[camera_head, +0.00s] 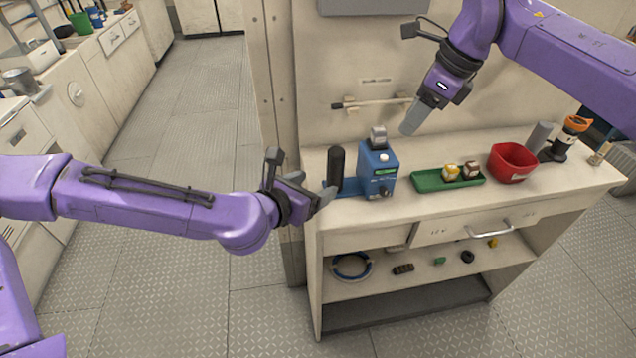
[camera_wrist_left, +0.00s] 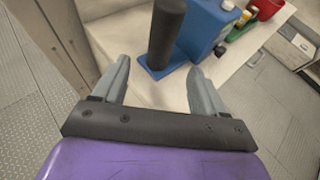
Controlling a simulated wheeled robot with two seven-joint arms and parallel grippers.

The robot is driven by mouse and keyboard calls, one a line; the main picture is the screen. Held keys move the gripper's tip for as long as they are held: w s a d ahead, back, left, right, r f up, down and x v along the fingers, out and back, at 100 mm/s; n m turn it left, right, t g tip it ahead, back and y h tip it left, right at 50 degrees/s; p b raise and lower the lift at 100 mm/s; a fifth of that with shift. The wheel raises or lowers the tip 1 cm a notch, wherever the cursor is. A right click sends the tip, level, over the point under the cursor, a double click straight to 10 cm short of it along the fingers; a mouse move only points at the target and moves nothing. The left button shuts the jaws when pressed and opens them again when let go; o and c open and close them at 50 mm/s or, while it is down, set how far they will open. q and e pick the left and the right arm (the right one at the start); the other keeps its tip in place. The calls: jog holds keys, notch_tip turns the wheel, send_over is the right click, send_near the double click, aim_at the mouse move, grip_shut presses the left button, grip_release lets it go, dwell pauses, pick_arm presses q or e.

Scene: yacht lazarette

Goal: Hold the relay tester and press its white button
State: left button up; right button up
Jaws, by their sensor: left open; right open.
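The relay tester (camera_head: 376,172) is a blue box with a white button (camera_head: 383,156) on top, a dark upright handle (camera_head: 336,165) on its left and a grey part behind its top. It stands upright on the bench top. My left gripper (camera_head: 328,193) is open at the bench's left end, close to the handle. In the left wrist view, the handle (camera_wrist_left: 166,35) stands beyond and between the open fingers (camera_wrist_left: 160,85); contact cannot be told. My right gripper (camera_head: 412,118) is above the bench, behind and right of the tester, pointing down. Its finger gap is hard to see.
A green tray (camera_head: 428,187) with two small capped items lies right of the tester. Farther right are a red bin (camera_head: 511,162) and a black-and-orange item (camera_head: 569,137). A rod (camera_head: 372,103) is mounted on the back panel. The bench's front strip is clear.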

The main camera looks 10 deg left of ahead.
aim_at(331, 178)
pick_arm(q)
jog(key=x, duration=1)
jog(key=shift+s+f, duration=0.1)
jog(key=c, duration=1.3)
pick_arm(e)
grip_shut()
dwell(0.4)
